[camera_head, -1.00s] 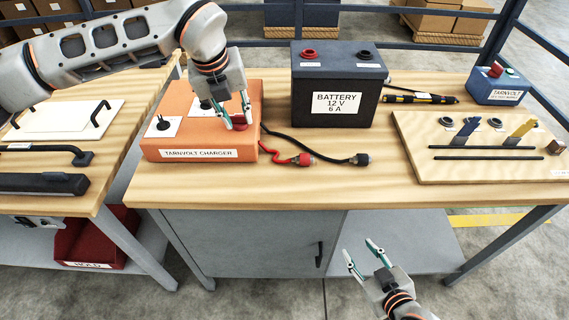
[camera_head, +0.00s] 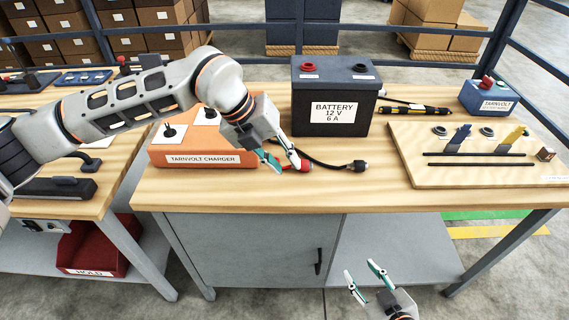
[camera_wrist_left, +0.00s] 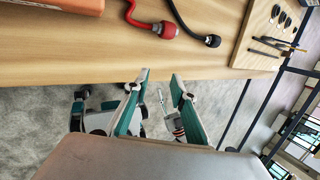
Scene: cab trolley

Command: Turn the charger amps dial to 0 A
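The orange Tarnvolt charger (camera_head: 200,158) sits on the left part of the wooden bench. Two black dials show on white plates on its top, a front-left dial (camera_head: 170,132) and a rear dial (camera_head: 210,114). Their scales are too small to read, so I cannot tell which is amps or its setting. My left gripper (camera_head: 287,168) is open and empty, right of the charger and near the red clamp (camera_head: 300,165). Its fingers also show apart in the left wrist view (camera_wrist_left: 161,74). It hides the charger's right end. My right gripper (camera_head: 361,267) is open and empty, low before the bench.
A black battery (camera_head: 335,100) stands behind and right of the charger. A black clamp (camera_head: 358,166) on its cable lies before the battery. A wooden board with slots (camera_head: 420,170) lies at the right, a blue box (camera_head: 489,98) behind it. The bench's front strip is clear.

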